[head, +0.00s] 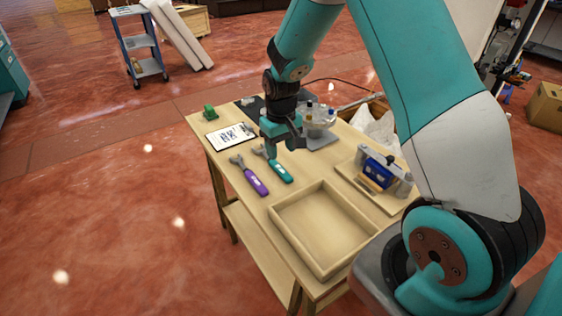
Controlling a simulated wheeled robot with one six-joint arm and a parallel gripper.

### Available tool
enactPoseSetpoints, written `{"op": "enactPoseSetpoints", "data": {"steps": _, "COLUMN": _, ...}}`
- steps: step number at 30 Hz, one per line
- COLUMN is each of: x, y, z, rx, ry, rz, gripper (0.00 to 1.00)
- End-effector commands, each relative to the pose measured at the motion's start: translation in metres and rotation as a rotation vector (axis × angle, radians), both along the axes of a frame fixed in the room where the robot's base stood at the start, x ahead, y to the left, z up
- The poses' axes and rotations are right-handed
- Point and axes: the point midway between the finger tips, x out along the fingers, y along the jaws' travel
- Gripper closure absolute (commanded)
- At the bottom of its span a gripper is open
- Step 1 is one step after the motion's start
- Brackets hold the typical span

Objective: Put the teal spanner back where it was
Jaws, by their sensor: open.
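The teal spanner (280,171) lies on the wooden table, its handle toward the near right and its grey jaw end toward the far left. A purple-handled spanner (255,182) lies beside it on the left, roughly parallel and apart from it. My gripper (272,149) is open, pointing down above the far, jaw end of the teal spanner. The gripper partly hides that end. I cannot tell whether the fingers touch the spanner.
An empty wooden tray (283,211) sits at the table's near end. A board with a blue-and-grey device (378,173) is on the right. A printed sheet (228,134), a green block (210,112) and a grey fixture (322,137) stand farther back. Bare tabletop lies around the spanners.

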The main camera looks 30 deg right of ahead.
Motion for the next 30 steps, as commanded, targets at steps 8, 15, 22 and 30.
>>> {"op": "enactPoseSetpoints", "data": {"steps": 8, "x": 0.000, "y": 0.000, "z": 0.045, "rx": 0.000, "ry": -0.002, "rz": 0.000, "gripper": 0.50}}
{"op": "enactPoseSetpoints", "data": {"steps": 15, "x": -0.018, "y": 0.034, "z": 0.084, "rx": 0.044, "ry": -0.027, "rz": 0.071, "gripper": 0.50}}
{"op": "enactPoseSetpoints", "data": {"steps": 22, "x": -0.102, "y": 0.121, "z": 0.155, "rx": 0.181, "ry": -0.081, "rz": 0.296, "gripper": 0.50}}
{"op": "enactPoseSetpoints", "data": {"steps": 30, "x": -0.218, "y": 0.178, "z": 0.196, "rx": 0.313, "ry": -0.109, "rz": 0.541, "gripper": 0.50}}
